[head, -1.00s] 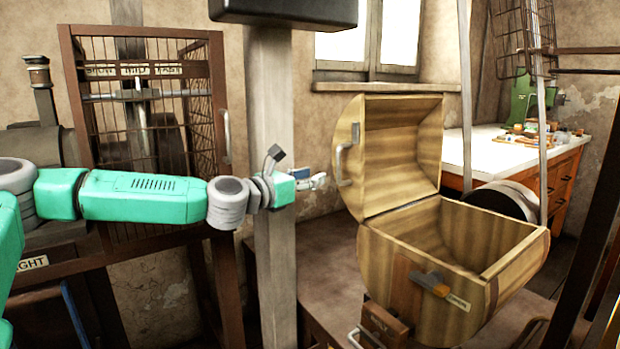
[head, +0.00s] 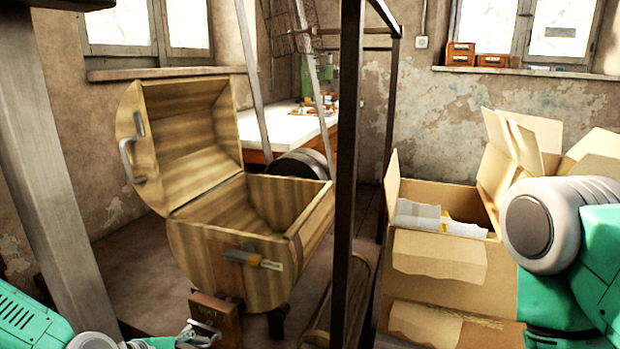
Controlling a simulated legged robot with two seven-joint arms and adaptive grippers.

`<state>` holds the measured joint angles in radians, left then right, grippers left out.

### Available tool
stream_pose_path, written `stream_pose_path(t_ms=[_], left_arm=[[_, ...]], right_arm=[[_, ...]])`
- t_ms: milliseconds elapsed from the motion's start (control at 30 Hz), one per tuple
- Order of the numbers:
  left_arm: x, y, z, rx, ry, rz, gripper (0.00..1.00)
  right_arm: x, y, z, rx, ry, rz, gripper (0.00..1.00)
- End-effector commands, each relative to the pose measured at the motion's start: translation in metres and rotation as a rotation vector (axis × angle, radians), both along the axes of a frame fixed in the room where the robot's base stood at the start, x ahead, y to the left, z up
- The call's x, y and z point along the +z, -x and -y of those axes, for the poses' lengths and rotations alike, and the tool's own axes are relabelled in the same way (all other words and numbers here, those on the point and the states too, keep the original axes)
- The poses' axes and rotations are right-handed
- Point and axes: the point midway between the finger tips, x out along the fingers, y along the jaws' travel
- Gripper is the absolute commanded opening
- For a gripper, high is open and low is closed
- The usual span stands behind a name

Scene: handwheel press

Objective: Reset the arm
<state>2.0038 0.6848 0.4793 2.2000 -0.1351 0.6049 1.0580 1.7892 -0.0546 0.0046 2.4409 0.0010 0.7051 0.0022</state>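My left arm enters at the bottom left corner of the head view. Its small metal gripper (head: 202,336) is at the bottom edge, in front of the wooden chest's lower front. The gripper is partly cut off, and I cannot tell whether its fingers are open or shut. My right arm is at the right edge, with a large grey joint and teal links in front of the cardboard box. My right gripper is out of view.
A wooden chest (head: 190,240) stands with its lid raised and its inside empty. An open cardboard box (head: 440,255) holds papers. A dark metal post (head: 347,150) stands between them. A grey post (head: 45,190) is at left. A white-topped workbench (head: 285,127) is behind.

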Motion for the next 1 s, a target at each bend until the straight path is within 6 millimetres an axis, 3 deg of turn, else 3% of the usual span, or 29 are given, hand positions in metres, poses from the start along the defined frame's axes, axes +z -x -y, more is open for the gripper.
stream_pose_path(t_ms=[33,200,300,433,667,1000], left_arm=[[-0.030,0.031,0.009,-0.117,-0.112,-0.031,0.33],[-0.104,0.132,0.006,-0.541,-0.470,-0.095,0.33],[-0.129,0.181,-0.009,-0.779,-0.634,-0.118,0.33],[-0.146,0.227,-0.033,-1.038,-0.789,-0.138,0.33],[-0.154,0.282,-0.076,-1.442,-0.989,-0.156,0.33],[-0.081,0.280,-0.075,-1.439,-0.989,-0.151,0.33]], right_arm=[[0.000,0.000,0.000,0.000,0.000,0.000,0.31],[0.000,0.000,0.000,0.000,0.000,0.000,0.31],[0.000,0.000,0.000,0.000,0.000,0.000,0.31],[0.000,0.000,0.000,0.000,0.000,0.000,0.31],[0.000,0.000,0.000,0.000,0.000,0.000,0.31],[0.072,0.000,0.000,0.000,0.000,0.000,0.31]])
